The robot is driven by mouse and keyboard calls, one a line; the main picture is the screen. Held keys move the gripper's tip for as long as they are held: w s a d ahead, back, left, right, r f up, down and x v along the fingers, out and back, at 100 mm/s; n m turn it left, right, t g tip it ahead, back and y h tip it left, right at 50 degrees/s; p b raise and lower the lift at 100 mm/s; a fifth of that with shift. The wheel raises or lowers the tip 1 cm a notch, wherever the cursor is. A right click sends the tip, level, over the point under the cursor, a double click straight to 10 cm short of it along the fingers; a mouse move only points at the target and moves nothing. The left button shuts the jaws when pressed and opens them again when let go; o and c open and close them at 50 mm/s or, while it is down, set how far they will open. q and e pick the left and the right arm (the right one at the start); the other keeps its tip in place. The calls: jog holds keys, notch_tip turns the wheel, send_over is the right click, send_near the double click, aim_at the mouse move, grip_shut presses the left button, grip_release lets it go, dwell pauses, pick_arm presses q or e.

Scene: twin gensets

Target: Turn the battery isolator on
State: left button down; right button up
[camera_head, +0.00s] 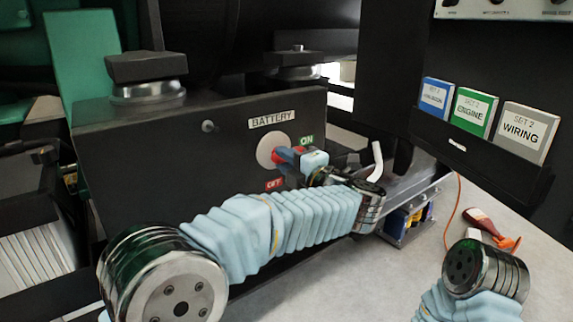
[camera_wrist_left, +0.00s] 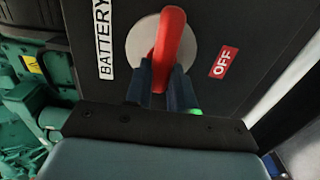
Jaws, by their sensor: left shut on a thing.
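The battery isolator is a red handle (camera_wrist_left: 172,42) on a pale round disc (camera_head: 268,152), on a black panel. A BATTERY label (camera_head: 271,119) is above the disc, a green ON label (camera_head: 306,141) to its right and a red OFF label (camera_head: 274,184) below. My left gripper (camera_head: 285,156) is at the disc, its dark blue fingers shut on the red handle. The left wrist view shows the fingers (camera_wrist_left: 168,85) over the handle's lower end, the OFF label (camera_wrist_left: 224,62) to the right, and a partly hidden green patch. My right gripper is out of view.
Round black-topped mounts (camera_head: 147,78) stand on the black box. A red-handled tool (camera_head: 480,221) lies on the pale floor, near my right arm. A white lever (camera_head: 376,162) is right of the gripper.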

pick_arm(q)
jog(key=shift+w+a+r, duration=0.1)
jog(key=shift+a, duration=0.1)
jog(key=c, duration=1)
grip_release()
jog(key=shift+o, duration=0.2)
jog(key=shift+d, duration=0.15)
jog(key=p+v, duration=0.1)
jog(key=v, duration=1.2)
jog(key=shift+s+d, duration=0.2)
jog(key=shift+s, duration=0.15)
